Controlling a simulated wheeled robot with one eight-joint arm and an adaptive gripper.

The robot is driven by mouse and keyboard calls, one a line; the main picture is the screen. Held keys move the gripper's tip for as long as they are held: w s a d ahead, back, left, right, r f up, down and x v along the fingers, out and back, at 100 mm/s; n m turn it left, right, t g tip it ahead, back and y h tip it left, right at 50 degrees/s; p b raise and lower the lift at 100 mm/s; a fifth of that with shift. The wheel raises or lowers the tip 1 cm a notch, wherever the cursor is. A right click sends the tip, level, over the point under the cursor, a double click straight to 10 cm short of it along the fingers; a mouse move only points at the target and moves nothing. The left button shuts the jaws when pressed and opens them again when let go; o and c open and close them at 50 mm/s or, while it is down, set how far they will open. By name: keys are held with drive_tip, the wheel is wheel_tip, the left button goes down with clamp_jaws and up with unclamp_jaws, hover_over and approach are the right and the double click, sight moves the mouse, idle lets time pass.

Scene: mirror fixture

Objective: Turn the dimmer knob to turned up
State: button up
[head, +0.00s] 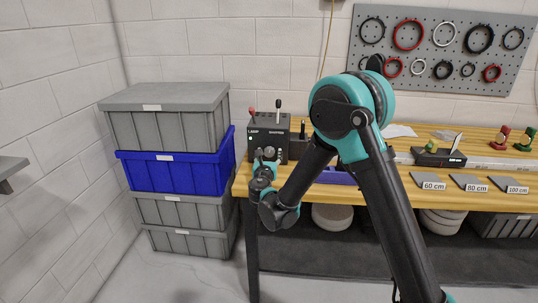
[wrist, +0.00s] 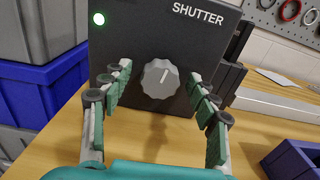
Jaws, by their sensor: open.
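The dimmer knob (wrist: 160,79) is a grey, scalloped dial on the front of a black control box (wrist: 145,35). In the head view the box (head: 270,128) stands at the table's left end, with levers on top and LAMP and SHUTTER lettering. A small green light (wrist: 99,19) is lit on its face. My gripper (wrist: 159,76) is open, with one finger on each side of the knob and visible gaps to it. In the head view my gripper (head: 266,156) is small before the box, and its fingers are hard to make out.
The wooden table (head: 400,190) carries a blue tray (wrist: 295,160) to the right of the box. Stacked grey and blue crates (head: 180,170) stand close on the left. A pegboard (head: 440,50) with rings hangs on the back wall.

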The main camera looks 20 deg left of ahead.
drive_tip(key=shift+c, duration=0.3)
drive_tip(key=c, duration=1.1)
drive_tip(key=shift+c, duration=0.2)
